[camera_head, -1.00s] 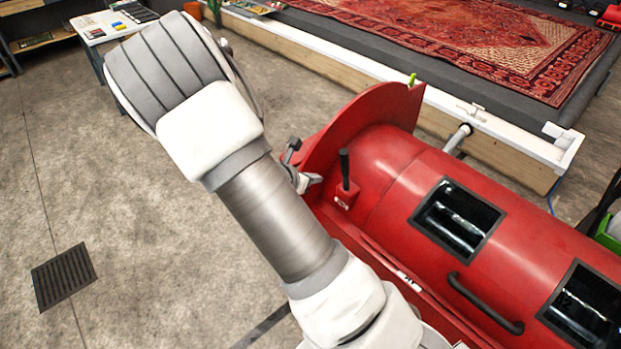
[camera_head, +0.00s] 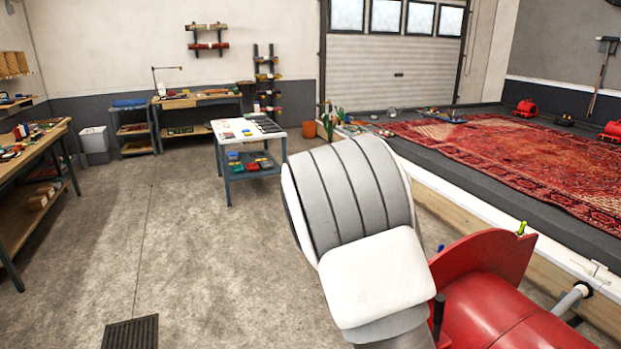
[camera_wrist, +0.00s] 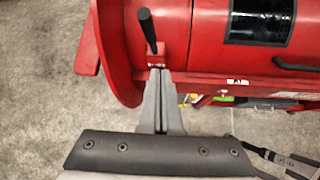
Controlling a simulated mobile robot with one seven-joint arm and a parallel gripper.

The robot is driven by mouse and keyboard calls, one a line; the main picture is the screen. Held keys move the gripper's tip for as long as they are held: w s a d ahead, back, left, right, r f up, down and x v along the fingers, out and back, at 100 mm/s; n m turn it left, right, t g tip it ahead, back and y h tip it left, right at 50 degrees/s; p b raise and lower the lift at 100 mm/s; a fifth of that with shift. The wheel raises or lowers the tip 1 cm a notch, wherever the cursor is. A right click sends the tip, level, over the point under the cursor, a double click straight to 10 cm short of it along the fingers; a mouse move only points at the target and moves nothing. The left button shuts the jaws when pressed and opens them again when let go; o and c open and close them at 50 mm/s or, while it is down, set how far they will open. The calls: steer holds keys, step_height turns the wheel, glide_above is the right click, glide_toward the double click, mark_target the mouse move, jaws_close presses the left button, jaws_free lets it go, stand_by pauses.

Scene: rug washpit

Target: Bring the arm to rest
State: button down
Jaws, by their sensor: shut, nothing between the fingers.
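My gripper (camera_wrist: 162,102) shows in the wrist view with its two grey fingers together, shut and empty. Its tips point toward the red drum machine (camera_wrist: 190,25), just below the small red block that carries a black lever (camera_wrist: 147,25). I cannot tell whether the tips touch the machine. In the head view my arm rises in front of the red machine (camera_head: 490,315), and my gripper is hidden from that view.
A work table (camera_head: 232,130) with trays stands beyond my arm, and a long bench (camera_head: 35,150) is at the left. The patterned rug (camera_head: 490,155) lies on a raised bed at the right. Grey floor (camera_head: 190,230) is clear between; a drain grate (camera_head: 131,333) is set into it.

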steer(key=s+r+m+g+y, duration=0.1)
steer(key=s+r+m+y, duration=0.3)
steer(key=s+r+m, duration=0.8)
steer(key=s+a+r+m+t+y+b, duration=0.1)
steer(key=s+a+r+m+y, duration=0.3)
steer(key=s+a+r+m, duration=0.4)
steer(key=s+a+m+t, duration=0.1)
steer(key=s, duration=0.1)
steer(key=shift+s+a+r+y, duration=0.15)
steer(key=shift+s+r+y, duration=0.2)
steer(key=shift+y, duration=0.05)
steer(key=shift+m, duration=0.3)
